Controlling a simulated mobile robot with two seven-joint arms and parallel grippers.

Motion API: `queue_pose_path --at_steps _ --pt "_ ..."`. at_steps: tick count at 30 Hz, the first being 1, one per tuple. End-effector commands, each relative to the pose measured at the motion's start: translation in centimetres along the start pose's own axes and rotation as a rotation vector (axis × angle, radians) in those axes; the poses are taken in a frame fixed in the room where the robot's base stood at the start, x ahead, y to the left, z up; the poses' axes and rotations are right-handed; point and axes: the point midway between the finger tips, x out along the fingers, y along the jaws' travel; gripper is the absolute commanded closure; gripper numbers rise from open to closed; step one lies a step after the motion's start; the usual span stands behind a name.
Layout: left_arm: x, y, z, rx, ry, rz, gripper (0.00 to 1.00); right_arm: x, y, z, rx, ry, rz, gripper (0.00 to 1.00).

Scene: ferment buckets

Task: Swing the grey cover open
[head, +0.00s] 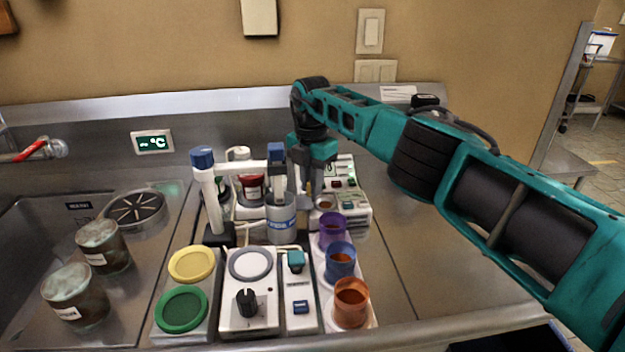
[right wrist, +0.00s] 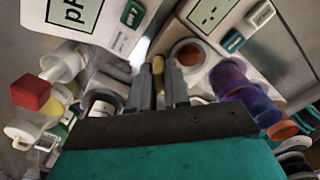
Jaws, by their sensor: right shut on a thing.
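A white box (head: 345,207) with several small controls stands behind the coloured cups. At its front left, a small grey cover (head: 306,202) stands beside a round opening with a brown inside (head: 325,203). The round opening (right wrist: 187,52) also shows in the right wrist view, uncovered. My right gripper (head: 306,188) reaches down at the box's left edge. Its two grey fingers (right wrist: 158,85) are closed around a small yellowish piece, which seems to be the cover's grip. The fingers hide much of the cover. My left gripper is not in view.
A white stand (head: 211,200) with blue caps and a grey beaker (head: 282,222) stand close left of the gripper. Purple (head: 332,229), blue (head: 340,261) and orange (head: 351,302) cups stand in front. The steel counter at right (head: 430,270) is clear.

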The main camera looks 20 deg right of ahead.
Motion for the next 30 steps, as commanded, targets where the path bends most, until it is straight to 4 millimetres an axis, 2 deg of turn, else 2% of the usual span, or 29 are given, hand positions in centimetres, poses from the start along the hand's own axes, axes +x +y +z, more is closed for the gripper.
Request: queue_pose_path --at_steps 8,9,15,24,26,30 --pt "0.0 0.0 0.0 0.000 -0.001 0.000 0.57 -0.1 0.0 0.2 0.010 -0.002 0.004 1.00" --pt "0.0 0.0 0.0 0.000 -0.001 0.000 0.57 -0.1 0.0 0.2 0.010 -0.002 0.004 0.83" --pt "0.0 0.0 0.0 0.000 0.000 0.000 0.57 -0.1 0.0 0.1 0.007 -0.001 0.003 0.64" --pt "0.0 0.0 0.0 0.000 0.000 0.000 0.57 -0.3 0.0 0.1 0.004 -0.001 0.002 0.63" --pt "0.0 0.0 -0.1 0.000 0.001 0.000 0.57 -0.8 0.1 0.1 0.004 -0.001 0.004 0.63" --pt "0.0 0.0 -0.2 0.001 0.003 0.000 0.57 -3.2 0.0 0.2 0.004 -0.004 0.005 0.63"
